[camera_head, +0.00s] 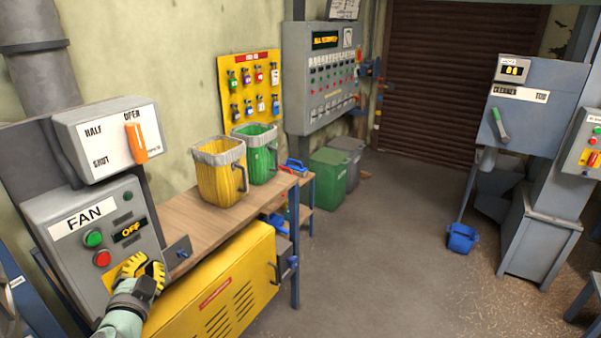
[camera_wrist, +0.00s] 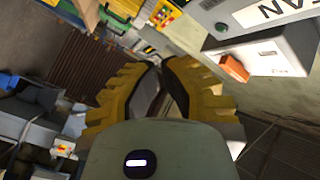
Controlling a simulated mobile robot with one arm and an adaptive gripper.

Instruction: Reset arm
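My gripper (camera_head: 140,272) has yellow, ridged fingers and is at the lower left in the head view, in front of the lower right part of the grey FAN panel (camera_head: 85,222). In the wrist view, the fingers of my gripper (camera_wrist: 162,66) come together at their tips, with nothing seen between them. The FAN panel has a green button (camera_head: 93,238), a red button (camera_head: 102,258) and a display reading OFF (camera_head: 130,231). I cannot tell whether my gripper touches the panel.
A damper box (camera_head: 105,140) with an orange handle is above the panel. A wooden bench (camera_head: 190,222) holds yellow (camera_head: 220,185) and green (camera_head: 262,160) buckets, with a yellow cabinet (camera_head: 215,290) below. A blue bucket (camera_head: 462,238) stands right. The middle floor is clear.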

